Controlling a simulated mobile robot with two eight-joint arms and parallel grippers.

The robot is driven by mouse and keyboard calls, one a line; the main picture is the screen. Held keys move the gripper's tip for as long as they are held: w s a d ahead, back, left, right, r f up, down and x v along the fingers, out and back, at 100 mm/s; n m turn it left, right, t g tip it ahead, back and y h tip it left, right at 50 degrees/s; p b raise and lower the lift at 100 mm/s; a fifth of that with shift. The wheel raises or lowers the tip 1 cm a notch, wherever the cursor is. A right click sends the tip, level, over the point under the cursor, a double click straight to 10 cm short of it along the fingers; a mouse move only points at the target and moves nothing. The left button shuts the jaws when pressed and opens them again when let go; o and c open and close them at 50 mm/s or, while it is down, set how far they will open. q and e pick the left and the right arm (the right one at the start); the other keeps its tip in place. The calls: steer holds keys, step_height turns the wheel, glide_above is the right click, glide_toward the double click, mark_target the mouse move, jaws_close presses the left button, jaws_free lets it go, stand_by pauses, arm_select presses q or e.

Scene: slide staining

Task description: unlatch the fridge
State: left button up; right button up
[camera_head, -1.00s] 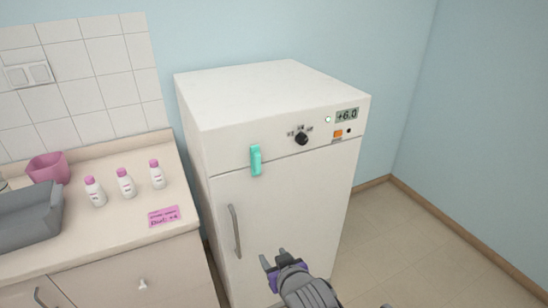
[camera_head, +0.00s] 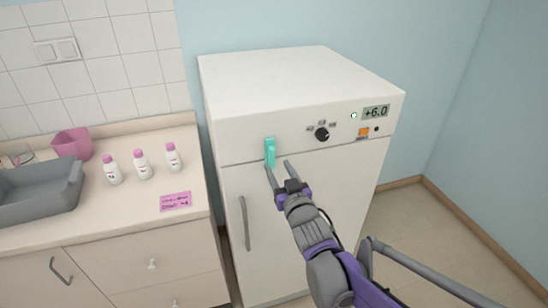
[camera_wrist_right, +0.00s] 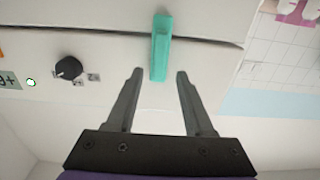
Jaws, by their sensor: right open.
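The white fridge (camera_head: 300,75) stands against the blue wall, its door (camera_head: 320,190) closed. A teal latch (camera_head: 270,152) sits upright across the seam between the top panel and the door. A grey vertical handle (camera_head: 245,222) is lower on the door's left side. My right gripper (camera_head: 278,169) is open and empty, just below the latch. In the right wrist view the latch (camera_wrist_right: 160,48) lies ahead of the spread fingertips (camera_wrist_right: 160,73), its end near the gap between them. I cannot tell whether a finger touches it. My left gripper is not in view.
The fridge's top panel has a black knob (camera_head: 322,134), an orange switch (camera_head: 363,132) and a display (camera_head: 376,112). A counter at left holds several pink-capped bottles (camera_head: 142,165), a pink label (camera_head: 176,201), a grey basin (camera_head: 38,196) and a pink container (camera_head: 72,144).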

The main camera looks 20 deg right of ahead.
mark_target(273, 157)
steer(key=w, duration=0.5)
steer(key=shift+w, duration=0.25)
jaws_close()
